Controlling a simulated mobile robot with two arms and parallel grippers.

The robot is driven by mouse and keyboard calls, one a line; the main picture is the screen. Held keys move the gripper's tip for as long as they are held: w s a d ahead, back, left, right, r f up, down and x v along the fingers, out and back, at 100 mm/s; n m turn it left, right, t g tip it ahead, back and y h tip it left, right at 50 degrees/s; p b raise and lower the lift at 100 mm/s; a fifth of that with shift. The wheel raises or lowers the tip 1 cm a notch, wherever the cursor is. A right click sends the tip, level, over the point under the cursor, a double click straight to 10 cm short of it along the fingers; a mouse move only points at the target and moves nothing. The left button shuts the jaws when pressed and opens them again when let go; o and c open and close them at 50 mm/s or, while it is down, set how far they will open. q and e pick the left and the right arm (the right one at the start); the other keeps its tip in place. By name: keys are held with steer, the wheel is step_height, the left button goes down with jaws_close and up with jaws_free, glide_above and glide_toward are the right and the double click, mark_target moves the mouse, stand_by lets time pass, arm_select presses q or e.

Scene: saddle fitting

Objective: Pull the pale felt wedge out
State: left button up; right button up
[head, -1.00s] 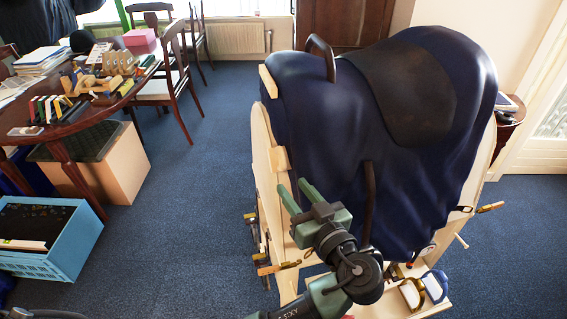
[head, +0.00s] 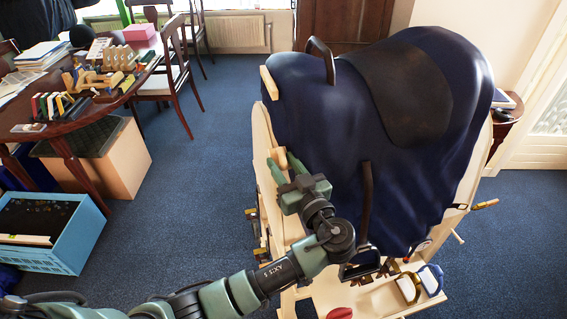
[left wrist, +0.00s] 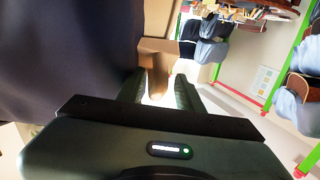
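A pale tan block, which looks like the felt wedge (head: 281,158), sits at the left edge of the dark blue covered saddle form (head: 330,130), against the pale wooden stand (head: 262,140). My left gripper (head: 285,168) is at this block, with its green fingers spread on either side of it. In the left wrist view a tan piece (left wrist: 157,78) shows between the fingers, with a bright gap beside the right finger. Whether the fingers touch it I cannot tell. The block's inner end is hidden. My right gripper is not in view.
A dark strap (head: 365,205) hangs at the front of the form, close to my left wrist. Clamps and a tray with brushes (head: 425,285) are low on the stand. A desk (head: 75,120) and a blue crate (head: 75,240) stand left. Carpet between is clear.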

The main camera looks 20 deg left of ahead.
arm_select(q)
jaws_close()
stand_by(1.2)
